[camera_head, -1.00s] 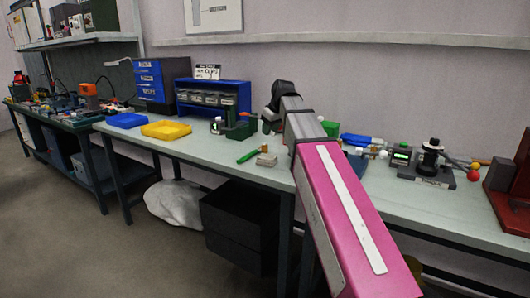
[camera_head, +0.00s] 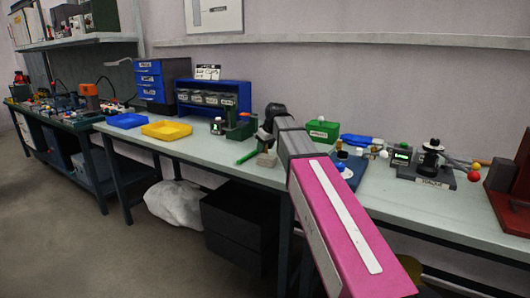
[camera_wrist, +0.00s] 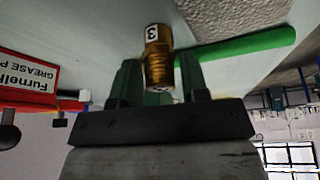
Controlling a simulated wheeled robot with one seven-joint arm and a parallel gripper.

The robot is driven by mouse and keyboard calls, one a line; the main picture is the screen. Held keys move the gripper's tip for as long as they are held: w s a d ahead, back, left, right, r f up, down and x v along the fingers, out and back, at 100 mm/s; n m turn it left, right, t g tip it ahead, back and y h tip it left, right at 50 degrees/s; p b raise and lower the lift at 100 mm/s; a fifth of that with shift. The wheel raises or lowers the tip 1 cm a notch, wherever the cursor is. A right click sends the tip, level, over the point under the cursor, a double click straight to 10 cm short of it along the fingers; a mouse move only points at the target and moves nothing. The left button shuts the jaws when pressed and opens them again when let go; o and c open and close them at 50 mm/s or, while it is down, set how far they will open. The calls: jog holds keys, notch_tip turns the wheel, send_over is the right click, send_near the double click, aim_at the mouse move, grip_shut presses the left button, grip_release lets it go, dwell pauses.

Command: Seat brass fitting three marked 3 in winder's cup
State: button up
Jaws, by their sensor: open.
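The brass fitting (camera_wrist: 157,62), a threaded cylinder with a white band marked 3, shows in the wrist view between the two dark green fingers of my gripper (camera_wrist: 160,80). The fingers stand open on either side of it; whether they touch it I cannot tell. In the head view my gripper (camera_head: 266,142) is low over the bench by a small grey-beige block (camera_head: 266,160), and the fitting cannot be made out there. A dark device with a black spool-like top (camera_head: 431,158) stands at the right, possibly the winder; its cup is not clear.
A green rod (camera_head: 246,157) lies beside the block, and also shows in the wrist view (camera_wrist: 245,44). A green bin (camera_head: 322,131) and a blue-based device (camera_head: 350,178) stand to the right. Yellow (camera_head: 166,131) and blue (camera_head: 127,121) trays lie left, with clear bench in front.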

jog(key=c, duration=0.8)
grip_shut()
jog(key=shift+r, duration=0.15)
